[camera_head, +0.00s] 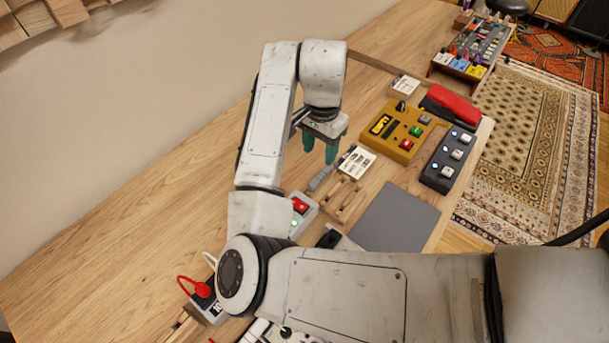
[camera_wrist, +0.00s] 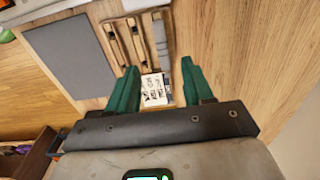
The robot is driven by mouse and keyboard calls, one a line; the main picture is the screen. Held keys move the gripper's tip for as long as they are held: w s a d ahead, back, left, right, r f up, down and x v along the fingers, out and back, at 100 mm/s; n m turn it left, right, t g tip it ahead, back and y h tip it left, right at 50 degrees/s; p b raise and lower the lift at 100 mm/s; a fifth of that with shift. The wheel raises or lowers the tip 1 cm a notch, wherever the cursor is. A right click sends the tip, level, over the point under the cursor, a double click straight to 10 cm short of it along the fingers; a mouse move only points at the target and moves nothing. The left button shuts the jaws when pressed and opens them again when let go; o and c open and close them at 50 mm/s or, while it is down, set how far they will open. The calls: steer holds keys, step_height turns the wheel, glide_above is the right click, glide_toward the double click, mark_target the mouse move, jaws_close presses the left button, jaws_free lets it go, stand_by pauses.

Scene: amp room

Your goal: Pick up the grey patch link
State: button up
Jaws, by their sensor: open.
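In the wrist view the grey link (camera_wrist: 160,42) lies along the right side of the rack (camera_wrist: 125,44). My gripper (camera_head: 320,155) has teal fingers, open and empty, pointing down above the table just behind the link. In the wrist view my gripper (camera_wrist: 159,70) has the link ahead of the gap between its fingertips, apart from both. A white printed card (camera_wrist: 153,90) lies at the link's near end.
A grey mat (camera_head: 395,218) lies right of the rack. A yellow box with buttons (camera_head: 398,132), a dark switch box (camera_head: 450,158) and a red-topped object (camera_head: 454,103) stand farther right. A grey box with a red switch (camera_head: 303,212) stands near my arm.

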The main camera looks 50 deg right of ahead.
mark_target(316, 180)
steer(key=f, duration=0.3)
steer(key=f+p, duration=0.1)
steer(key=f, duration=0.6)
steer(key=shift+a+f, duration=0.35)
steer(key=shift+f, duration=0.05)
steer(key=shift+c, duration=0.4)
jaws_close()
